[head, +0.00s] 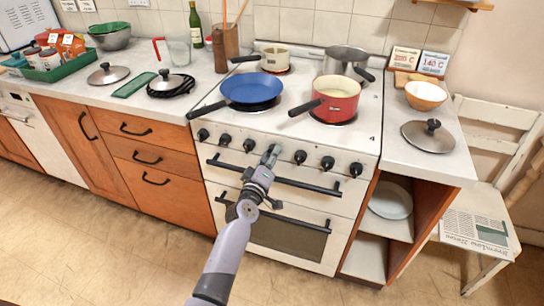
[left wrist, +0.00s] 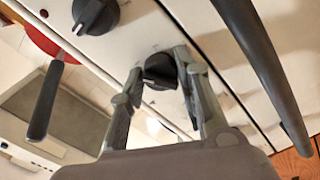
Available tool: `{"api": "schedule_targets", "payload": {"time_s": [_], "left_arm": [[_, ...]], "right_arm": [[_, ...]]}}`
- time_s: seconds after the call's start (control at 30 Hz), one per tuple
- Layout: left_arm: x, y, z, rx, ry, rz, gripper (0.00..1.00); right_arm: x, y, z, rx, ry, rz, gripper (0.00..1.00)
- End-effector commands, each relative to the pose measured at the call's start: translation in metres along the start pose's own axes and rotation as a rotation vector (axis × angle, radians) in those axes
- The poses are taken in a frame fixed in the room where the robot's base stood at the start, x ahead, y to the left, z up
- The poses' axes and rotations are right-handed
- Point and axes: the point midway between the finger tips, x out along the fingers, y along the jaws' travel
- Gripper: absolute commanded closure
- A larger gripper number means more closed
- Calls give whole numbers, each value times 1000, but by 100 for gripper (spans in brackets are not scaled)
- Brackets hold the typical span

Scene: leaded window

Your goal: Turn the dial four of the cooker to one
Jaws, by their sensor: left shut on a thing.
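The white cooker (head: 290,121) has a row of several black dials along its front panel. My left gripper (head: 271,153) reaches up to the panel and covers the fourth dial from the left in the head view. The left wrist view shows this black dial (left wrist: 160,71) between the two fingers of my left gripper (left wrist: 163,83), which is shut on it. The dial's markings are too small to read. A neighbouring dial (head: 300,157) is just right of the gripper; a dial (left wrist: 95,15) also shows at the top of the left wrist view. My right gripper is out of view.
Below the dials runs a black oven handle (head: 310,186), which is close to my left gripper. On the hob stand a blue pan (head: 251,88), a red pot (head: 336,101), a cream pan (head: 274,57) and a grey pot (head: 346,62). The floor in front is clear.

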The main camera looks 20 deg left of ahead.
Motion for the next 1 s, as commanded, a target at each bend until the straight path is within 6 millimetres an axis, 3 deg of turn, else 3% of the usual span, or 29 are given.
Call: {"api": "schedule_targets", "payload": {"time_s": [0.33,0.37,0.63,1.0], "left_arm": [[0,0,0,-2,0,-1,98],[0,0,0,-2,0,-1,69],[0,0,0,-1,0,-1,51],[-3,-1,0,-1,0,-1,50]], "right_arm": [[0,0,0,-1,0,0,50],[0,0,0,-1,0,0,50],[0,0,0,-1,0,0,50],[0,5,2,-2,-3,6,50]]}}
